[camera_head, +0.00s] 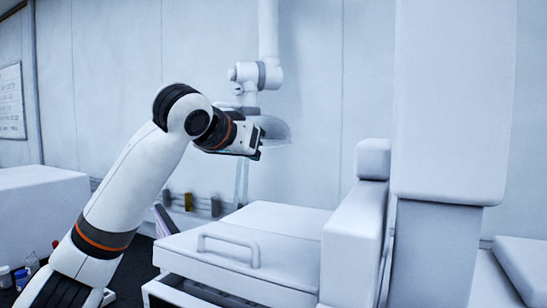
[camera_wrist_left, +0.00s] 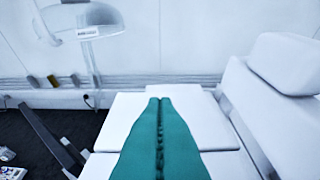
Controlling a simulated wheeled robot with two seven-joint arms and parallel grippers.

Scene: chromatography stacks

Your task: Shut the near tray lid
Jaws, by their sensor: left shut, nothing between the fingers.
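The near tray lid (camera_head: 240,262) is a white slab with a bar handle (camera_head: 228,248) along its front, on the white instrument at lower centre. A narrow dark gap shows under its front edge above the tray body (camera_head: 185,296). I cannot tell exactly how far open it is. My left gripper (camera_head: 257,150) is raised above and behind the lid, apart from it, in the head view. In the left wrist view its green fingers (camera_wrist_left: 160,103) are shut together and empty, with white panels (camera_wrist_left: 128,106) beyond and below them. My right gripper is not in view.
A white column (camera_head: 450,100) and a padded block (camera_head: 355,235) rise right of the lid. A lamp-like hood (camera_head: 272,130) hangs behind my left gripper. A white cabinet (camera_head: 40,215) stands at left.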

